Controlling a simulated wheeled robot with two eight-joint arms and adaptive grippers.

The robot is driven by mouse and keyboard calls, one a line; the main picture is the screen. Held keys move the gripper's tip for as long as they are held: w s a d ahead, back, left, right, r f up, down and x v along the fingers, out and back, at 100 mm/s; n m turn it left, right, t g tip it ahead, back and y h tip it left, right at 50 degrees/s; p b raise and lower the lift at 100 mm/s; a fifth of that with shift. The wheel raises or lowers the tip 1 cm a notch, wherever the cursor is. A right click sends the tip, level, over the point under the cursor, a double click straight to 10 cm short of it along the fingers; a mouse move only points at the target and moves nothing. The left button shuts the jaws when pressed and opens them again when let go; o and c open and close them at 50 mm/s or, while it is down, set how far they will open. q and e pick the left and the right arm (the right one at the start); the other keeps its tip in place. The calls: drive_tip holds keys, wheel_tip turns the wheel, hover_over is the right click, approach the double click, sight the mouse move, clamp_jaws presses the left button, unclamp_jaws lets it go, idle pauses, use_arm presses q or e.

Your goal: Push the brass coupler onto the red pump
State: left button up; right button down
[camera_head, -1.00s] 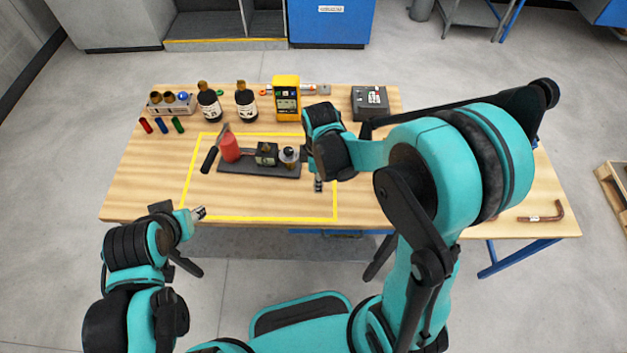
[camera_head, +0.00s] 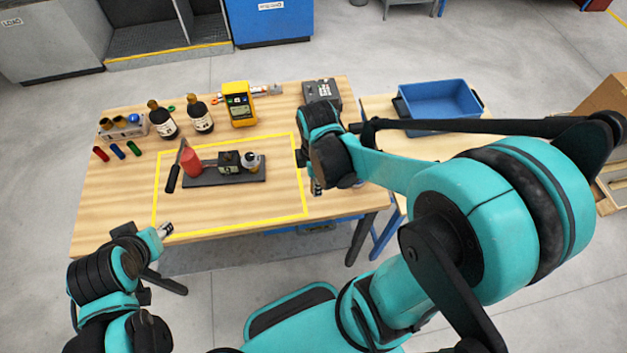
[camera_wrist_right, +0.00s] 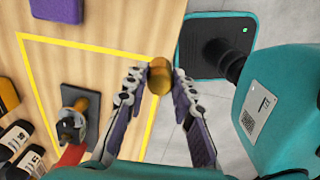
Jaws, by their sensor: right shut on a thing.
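The red pump (camera_head: 192,161) stands on a dark base plate (camera_head: 238,179) inside the yellow outline, with a black lever at its left. A dark block with a gauge (camera_head: 229,163) and a silver fitting (camera_head: 251,162) sit on the same plate. My right gripper (camera_head: 316,188) is right of the plate, near the outline's right edge. In the right wrist view its fingertips are shut on the brass coupler (camera_wrist_right: 160,76), which is apart from the pump; the head view hides the coupler. My left gripper (camera_head: 166,230) is at the table's front left, its jaws too small to read.
At the back stand a small rack (camera_head: 123,128), two dark bottles (camera_head: 200,116), a yellow meter (camera_head: 239,104) and a grey box (camera_head: 321,93). Red, blue and green small cylinders (camera_head: 117,151) lie at the left. A blue bin (camera_head: 440,101) is at the right. The outline's front area is clear.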

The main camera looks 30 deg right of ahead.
drive_tip(key=w+a+f+m+b, duration=0.1)
drive_tip(key=w+f+m+b, duration=0.1)
drive_tip(key=w+m, duration=0.5)
drive_tip(key=w+a+f+m+b, duration=0.1)
drive_tip(key=w+f+m+b, duration=0.2)
drive_tip(key=w+m+b, duration=0.2)
drive_tip(key=w+m, duration=0.2)
drive_tip(key=w, duration=0.1)
drive_tip(key=shift+a+f+m, duration=0.25)
drive_tip(key=shift+a+m, duration=0.05)
drive_tip(key=shift+m, duration=0.1)
